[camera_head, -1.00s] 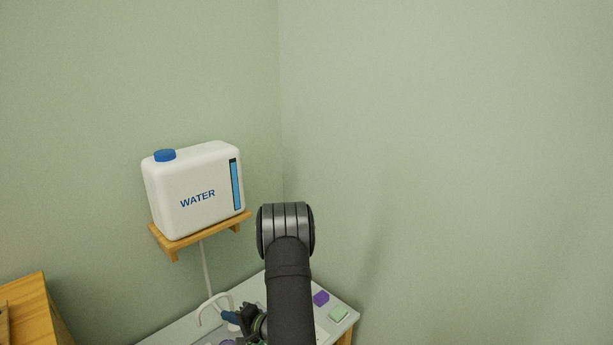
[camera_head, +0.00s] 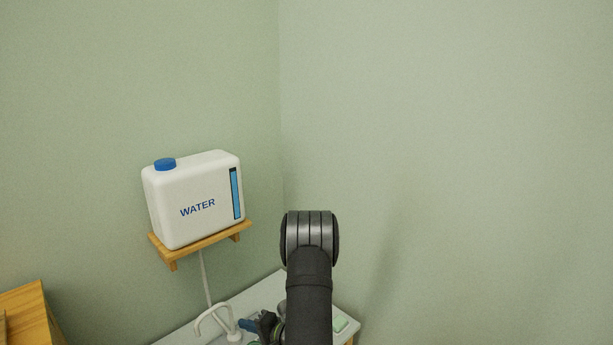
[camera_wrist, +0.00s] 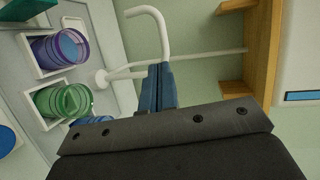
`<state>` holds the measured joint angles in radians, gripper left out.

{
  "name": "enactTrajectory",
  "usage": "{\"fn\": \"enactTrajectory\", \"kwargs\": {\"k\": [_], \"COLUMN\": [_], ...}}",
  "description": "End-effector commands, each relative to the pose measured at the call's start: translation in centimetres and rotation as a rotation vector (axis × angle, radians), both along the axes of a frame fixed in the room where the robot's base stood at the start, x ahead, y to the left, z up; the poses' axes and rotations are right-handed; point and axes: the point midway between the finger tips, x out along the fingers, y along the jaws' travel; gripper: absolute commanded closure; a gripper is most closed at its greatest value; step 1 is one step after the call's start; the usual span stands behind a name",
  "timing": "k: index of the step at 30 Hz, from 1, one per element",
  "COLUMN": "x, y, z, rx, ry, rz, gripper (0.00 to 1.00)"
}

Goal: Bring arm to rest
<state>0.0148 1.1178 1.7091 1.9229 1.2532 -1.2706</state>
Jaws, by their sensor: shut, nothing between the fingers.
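My dark arm (camera_head: 310,290) stands bent in the lower middle of the head view, with its grey joint upmost. My gripper (camera_wrist: 158,72) shows in the wrist view as blue fingers shut together with nothing between them. In the head view its blue tip (camera_head: 247,325) shows low, left of the arm and close to the white faucet. Most of the gripper body is hidden or cut off there. I cannot tell from these frames whether it touches the faucet.
A white faucet (camera_wrist: 153,22) curves beside my gripper. Purple (camera_wrist: 62,48) and green (camera_wrist: 64,100) cups stand in white holders. A water container (camera_head: 195,200) sits on a wooden shelf (camera_head: 205,243) with a hose below. The right wall is bare.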

Motion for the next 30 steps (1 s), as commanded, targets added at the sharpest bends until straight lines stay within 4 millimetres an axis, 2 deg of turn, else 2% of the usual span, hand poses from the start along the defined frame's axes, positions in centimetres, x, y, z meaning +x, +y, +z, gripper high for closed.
{"fn": "enactTrajectory", "kwargs": {"k": [6, 9, 15, 30], "x": [-1.8, -2.3, -3.7, -7.1], "y": [-4.0, -1.5, 1.4, 6.6], "z": [0.9, 1.2, 1.5, 1.7], "rx": [0.001, -0.035, -0.098, -0.253], "ry": [0.001, -0.049, -0.136, -0.368], "rz": [-0.003, 0.112, 0.301, 0.767], "gripper": [1.0, 1.0, 1.0, 1.0]}}
